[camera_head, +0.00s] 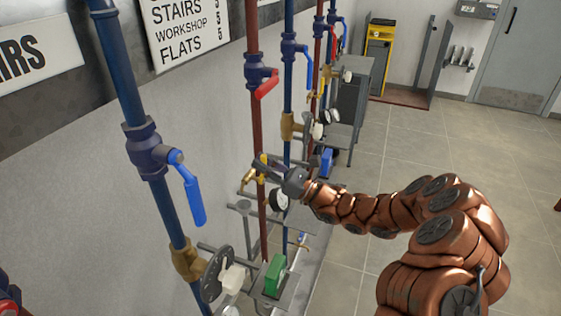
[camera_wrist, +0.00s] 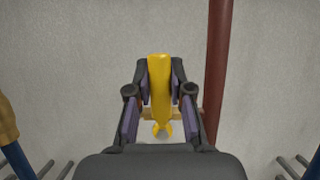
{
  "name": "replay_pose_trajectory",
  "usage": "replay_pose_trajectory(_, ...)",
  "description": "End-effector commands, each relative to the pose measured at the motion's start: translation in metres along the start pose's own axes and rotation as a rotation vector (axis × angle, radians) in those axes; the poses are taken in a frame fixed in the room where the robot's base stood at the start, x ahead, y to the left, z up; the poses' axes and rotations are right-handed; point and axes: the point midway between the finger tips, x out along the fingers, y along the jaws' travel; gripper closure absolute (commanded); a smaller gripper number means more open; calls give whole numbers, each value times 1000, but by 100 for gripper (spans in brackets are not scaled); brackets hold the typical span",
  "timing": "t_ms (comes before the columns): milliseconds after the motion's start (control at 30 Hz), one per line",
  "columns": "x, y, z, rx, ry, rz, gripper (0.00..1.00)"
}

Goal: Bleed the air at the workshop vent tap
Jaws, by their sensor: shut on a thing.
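The vent tap (camera_head: 247,179) is a small brass tap on the wall side of a red pipe, in the middle of the head view. Its yellow lever handle (camera_wrist: 159,85) stands lengthwise in the middle of the wrist view. My gripper (camera_head: 266,166) reaches it from the right. In the wrist view, the gripper's purple-lined fingers (camera_wrist: 158,72) are closed on both sides of the yellow handle. The brass body is mostly hidden behind the handle and fingers. I cannot tell whether air or water comes out.
Red pipe (camera_wrist: 217,60) runs just right of my fingers. A blue pipe with blue lever (camera_head: 194,201) is nearer. A pressure gauge (camera_head: 279,199), black handwheel (camera_head: 217,274) and green box (camera_head: 275,275) lie close below. A sign (camera_head: 183,30) hangs behind. Floor (camera_head: 400,155) at right is clear.

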Motion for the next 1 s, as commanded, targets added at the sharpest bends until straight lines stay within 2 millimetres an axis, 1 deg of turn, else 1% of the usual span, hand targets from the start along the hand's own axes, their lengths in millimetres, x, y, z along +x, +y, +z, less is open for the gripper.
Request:
replay_pose_trajectory(33, 2, 2, -4, 12, 5, 2, 100)
replay_pose_trajectory(100, 4, 4, -4, 21, 5, 3, 100)
replay_pose_trajectory(500, 5, 4, -5, 27, 5, 3, 100)
replay_pose_trajectory(533, 5, 4, -5, 27, 5, 3, 79)
replay_pose_trajectory(733, 5, 4, -4, 25, 3, 3, 58)
replay_pose_trajectory(800, 5, 4, -4, 25, 3, 2, 53)
replay_pose_trajectory(1000, 5, 4, -3, 24, 2, 2, 53)
